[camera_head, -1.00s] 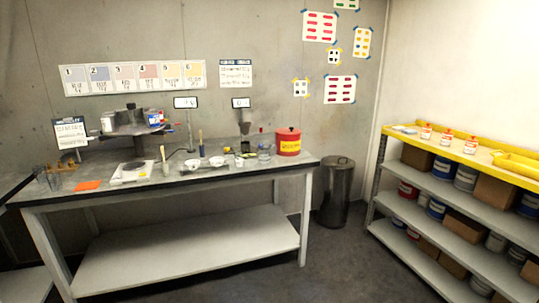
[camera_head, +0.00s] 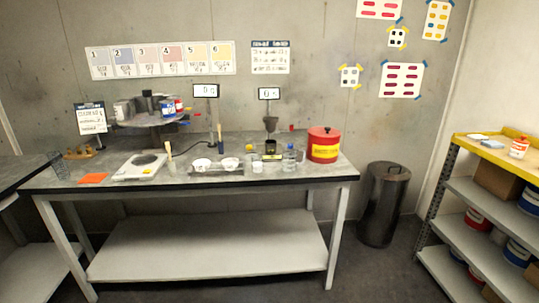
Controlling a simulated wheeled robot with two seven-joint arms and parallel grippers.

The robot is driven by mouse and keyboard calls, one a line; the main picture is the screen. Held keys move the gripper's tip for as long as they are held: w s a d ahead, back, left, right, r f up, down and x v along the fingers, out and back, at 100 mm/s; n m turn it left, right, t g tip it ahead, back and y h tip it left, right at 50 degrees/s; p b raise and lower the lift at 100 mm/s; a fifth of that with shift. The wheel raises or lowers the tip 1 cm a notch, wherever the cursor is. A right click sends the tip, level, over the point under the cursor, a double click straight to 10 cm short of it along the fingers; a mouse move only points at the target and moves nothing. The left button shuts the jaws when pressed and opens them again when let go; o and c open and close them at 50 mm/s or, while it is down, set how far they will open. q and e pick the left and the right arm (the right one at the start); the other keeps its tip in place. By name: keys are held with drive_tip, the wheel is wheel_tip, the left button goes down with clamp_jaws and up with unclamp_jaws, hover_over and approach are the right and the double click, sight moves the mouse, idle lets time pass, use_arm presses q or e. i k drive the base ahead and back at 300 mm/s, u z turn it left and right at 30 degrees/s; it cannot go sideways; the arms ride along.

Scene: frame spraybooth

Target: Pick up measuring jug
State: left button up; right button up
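No thing is clearly recognisable as a measuring jug at this size. A clear, see-through vessel (camera_head: 289,160) stands on the workbench (camera_head: 225,185), just left of the red can; it may be a jug, but I cannot make out a handle or markings. Another clear, upright vessel (camera_head: 60,165) stands at the bench's left end. White cups (camera_head: 201,164) and a small white pot (camera_head: 257,167) stand near the bench's front middle. Neither of my grippers is in view.
A red can (camera_head: 323,145) stands at the bench's right end. A white scale (camera_head: 141,165) and an orange sheet (camera_head: 93,179) lie on the left. A dark bin (camera_head: 384,203) stands between bench and yellow-topped shelving (camera_head: 497,150). Floor shows between bench and shelving.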

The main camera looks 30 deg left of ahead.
sight(289, 153)
drive_tip(key=u, duration=0.8)
drive_tip(key=i, duration=0.85)
drive_tip(key=u, duration=0.95)
